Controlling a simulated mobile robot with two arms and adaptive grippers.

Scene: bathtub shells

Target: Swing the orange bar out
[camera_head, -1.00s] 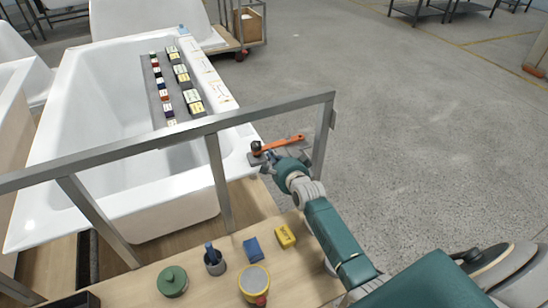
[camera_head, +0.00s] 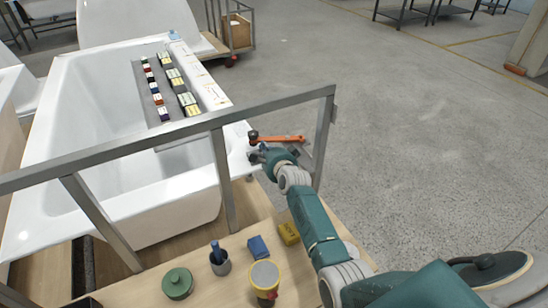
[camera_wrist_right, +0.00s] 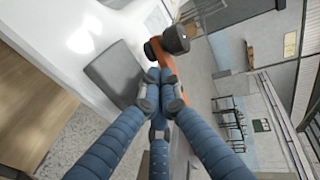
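The orange bar (camera_head: 284,139) has a black knob at its left end, beside the near right corner of the white bathtub (camera_head: 236,140). It lies nearly level across the head view, its free end pointing right over the floor. My right gripper (camera_head: 263,156) is just on the near side of the bar, by the knob end. In the right wrist view its blue fingers (camera_wrist_right: 158,78) come together at the tips, against or just in front of the bar (camera_wrist_right: 166,60). I see no clear grasp around it. My left gripper is out of view.
A grey metal rail (camera_head: 150,145) crosses in front of the tub, with a post (camera_head: 322,140) close to the bar's free end.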

